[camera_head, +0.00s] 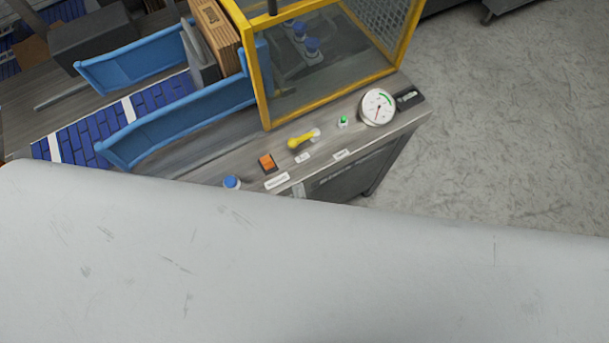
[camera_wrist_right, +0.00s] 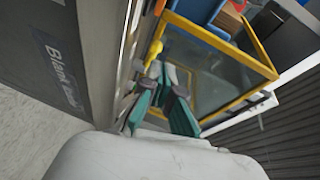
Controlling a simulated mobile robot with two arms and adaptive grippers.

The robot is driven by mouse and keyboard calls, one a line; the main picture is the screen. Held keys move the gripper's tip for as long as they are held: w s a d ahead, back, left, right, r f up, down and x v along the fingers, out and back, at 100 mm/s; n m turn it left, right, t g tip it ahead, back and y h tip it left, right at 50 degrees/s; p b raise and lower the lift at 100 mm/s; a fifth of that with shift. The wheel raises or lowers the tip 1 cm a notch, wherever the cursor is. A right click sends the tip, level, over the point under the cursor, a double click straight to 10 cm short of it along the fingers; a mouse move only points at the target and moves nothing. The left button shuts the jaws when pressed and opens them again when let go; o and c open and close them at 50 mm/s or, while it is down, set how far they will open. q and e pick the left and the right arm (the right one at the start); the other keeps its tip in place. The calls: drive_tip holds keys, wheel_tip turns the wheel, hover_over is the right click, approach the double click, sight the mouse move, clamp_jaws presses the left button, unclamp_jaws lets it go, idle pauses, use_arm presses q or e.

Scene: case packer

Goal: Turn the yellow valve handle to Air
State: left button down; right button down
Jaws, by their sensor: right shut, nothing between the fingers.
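The yellow valve handle (camera_head: 300,140) sits on the machine's front panel in the head view, its long end pointing left and its other end at a silver pivot. A small white label lies just below it, too small to read. The handle also shows in the right wrist view (camera_wrist_right: 153,56), just beyond my right gripper (camera_wrist_right: 161,86). The gripper's teal fingers are shut with nothing between them, close to the panel and apart from the handle as far as I can tell. My right gripper cannot be made out in the head view. My left gripper is in neither view.
An orange switch (camera_head: 267,163), a blue knob (camera_head: 231,182), a green button (camera_head: 343,121) and a round gauge (camera_head: 378,107) share the panel. A yellow-framed guard (camera_head: 262,90) stands behind it. My own pale arm link fills the lower head view. Floor at right is clear.

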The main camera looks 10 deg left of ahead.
drive_tip(key=shift+s+a+r, duration=0.1)
drive_tip(key=shift+s+r, duration=0.05)
drive_tip(key=shift+s, duration=0.9)
drive_tip(key=s+d+f+n+g, duration=0.2)
drive_tip(key=d+f+n, duration=0.1)
drive_tip(key=f, duration=0.5)
drive_tip(key=s+d+f+n+g, duration=0.2)
drive_tip(key=d+f+n+g, duration=0.1)
drive_tip(key=f, duration=0.6)
drive_tip(key=s+d+f+n+g, duration=0.2)
drive_tip(key=s+d+f+n, duration=0.1)
drive_tip(key=f, duration=0.5)
drive_tip(key=s+d+f+n+g+h, duration=0.2)
drive_tip(key=s+d+f, duration=0.4)
drive_tip(key=d, duration=0.4)
drive_tip(key=s+d+f+n+g+h, duration=0.3)
drive_tip(key=s+d+f+n+g, duration=0.1)
drive_tip(key=s+d+f, duration=0.3)
drive_tip(key=d+f+g, duration=0.1)
drive_tip(key=d, duration=0.1)
drive_tip(key=shift+s+d+g, duration=0.15)
drive_tip(key=shift+d+g, duration=0.15)
drive_tip(key=shift+d, duration=0.1)
drive_tip(key=shift+a, duration=0.1)
